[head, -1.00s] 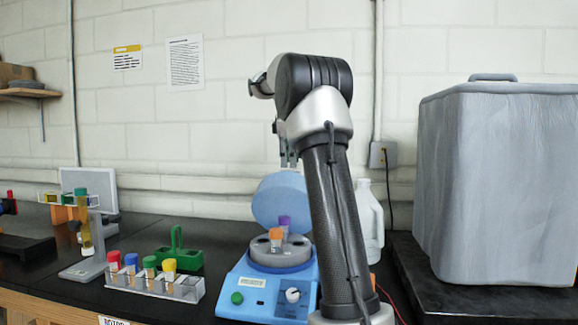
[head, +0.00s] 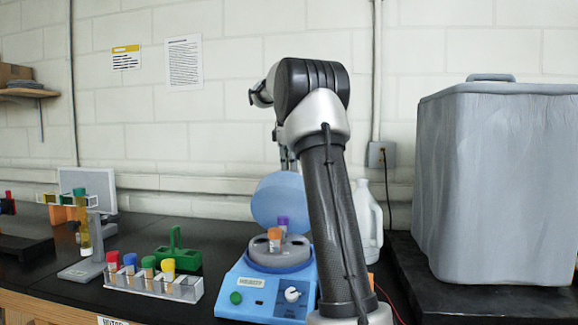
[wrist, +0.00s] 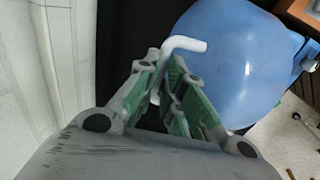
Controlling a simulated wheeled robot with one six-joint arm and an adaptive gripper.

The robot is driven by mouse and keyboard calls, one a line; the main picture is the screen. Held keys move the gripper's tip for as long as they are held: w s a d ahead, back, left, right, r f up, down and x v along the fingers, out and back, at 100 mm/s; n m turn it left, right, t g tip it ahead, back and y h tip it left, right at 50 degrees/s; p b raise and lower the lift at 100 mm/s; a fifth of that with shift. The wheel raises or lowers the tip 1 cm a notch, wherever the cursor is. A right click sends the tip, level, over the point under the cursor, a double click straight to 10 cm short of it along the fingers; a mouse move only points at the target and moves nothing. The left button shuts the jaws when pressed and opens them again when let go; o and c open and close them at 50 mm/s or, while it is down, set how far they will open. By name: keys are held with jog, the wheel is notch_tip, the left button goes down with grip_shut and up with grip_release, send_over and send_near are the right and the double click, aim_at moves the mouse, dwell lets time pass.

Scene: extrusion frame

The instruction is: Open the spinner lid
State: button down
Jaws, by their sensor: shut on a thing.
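The blue spinner (head: 268,292) stands on the bench, with its round blue lid (head: 280,196) raised behind the open bowl. An orange-capped tube (head: 275,238) and a purple-capped tube sit in the grey rotor (head: 262,250). In the wrist view the lid (wrist: 230,60) is a smooth blue dome, and a white bent handle (wrist: 188,44) shows at its edge. My gripper (wrist: 162,82) has its green-padded fingers shut on this handle. In the head view my gripper (head: 287,160) is at the lid's top edge, partly hidden by my arm.
A rack (head: 152,284) of several capped tubes and a green carrier (head: 177,253) stand left of the spinner. A white jug (head: 369,220) is behind at right. A large grey box (head: 495,185) fills the right side. The wall is close behind.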

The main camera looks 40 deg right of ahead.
jog(key=w+d, duration=0.1)
jog(key=w+d+f, duration=0.1)
jog(key=shift+w+d, duration=0.2)
jog(key=shift+d, duration=0.2)
jog(key=c, duration=1.6)
grip_release()
jog(key=shift+s+a+r, duration=0.1)
jog(key=shift+a+r, duration=0.05)
jog(key=shift+a, duration=0.05)
jog(key=shift+c, duration=0.2)
jog(key=shift+o, duration=0.6)
jog(key=v, duration=1.2)
